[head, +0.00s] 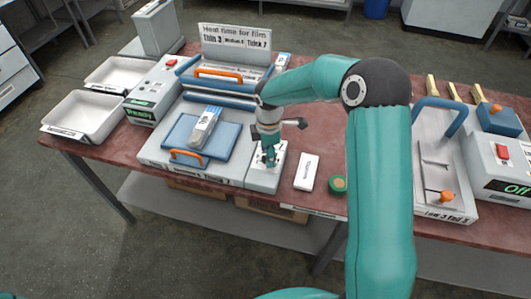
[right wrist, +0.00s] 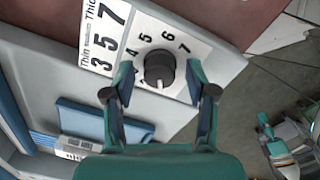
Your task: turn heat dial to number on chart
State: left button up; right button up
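The chart (head: 235,42) stands behind the press in the head view and reads Thin 3, Medium 5, Thick 7. A smaller copy of the chart (right wrist: 103,40) lies beside the dial. The black heat dial (right wrist: 158,68) sits on a white numbered plate; 4, 5, 6 and 7 are readable. Its white mark points to the bottom of the wrist picture, away from 5 and 6. My right gripper (right wrist: 158,82) is open, one finger on either side of the dial with gaps showing. In the head view the right gripper (head: 268,158) hides the dial. My left gripper is not in view.
The press (head: 155,153) has a blue pad with a labelled pack (head: 204,128) on it. A white card (head: 306,172) and a green round item (head: 338,185) lie right of the dial. White trays (head: 85,115) stand left; a machine reading Off (head: 500,165) stands right.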

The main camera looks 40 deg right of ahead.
grip_shut()
jog(key=shift+a, duration=0.25)
jog(key=shift+d, duration=0.15)
jog(key=shift+d+f+m+b, duration=0.1)
jog(key=shift+f+m+b, duration=0.05)
jog(key=shift+m+b, duration=0.7)
jog(key=m+b, duration=0.2)
jog(key=m, duration=0.3)
jog(key=m+b, duration=0.2)
jog(key=m, duration=0.3)
jog(key=shift+s+m+g+b, duration=0.1)
jog(key=shift+m+g+b, duration=0.4)
jog(key=shift+m, duration=1.45)
